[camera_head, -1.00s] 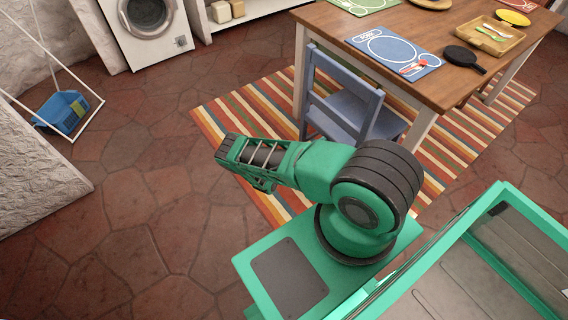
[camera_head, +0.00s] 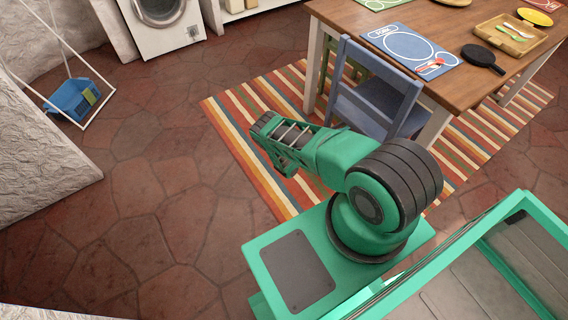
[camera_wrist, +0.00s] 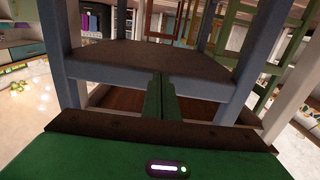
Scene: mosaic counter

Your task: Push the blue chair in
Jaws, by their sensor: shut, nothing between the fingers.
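The blue chair (camera_head: 400,79) stands upright at the near long side of the wooden table (camera_head: 462,72), its backrest toward me and its seat partly beneath the tabletop. In the wrist view, the chair's blue rail (camera_wrist: 100,75) and dark seat surface fill the middle, with a post on each side. My gripper (camera_wrist: 161,96) is shut and empty, its green fingers pointing at the chair between the posts. The fingertips look close to the rail; I cannot tell whether they touch. In the head view my arm hides the gripper and the chair's lower part.
A striped rug (camera_head: 243,125) lies under the chair and table. A blue placemat (camera_head: 411,48), a black pan (camera_head: 482,57) and a tray (camera_head: 511,36) are on the table. A green chair (camera_wrist: 268,42) shows behind the blue one. Open stone floor lies at left, with a blue dustpan (camera_head: 72,100).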

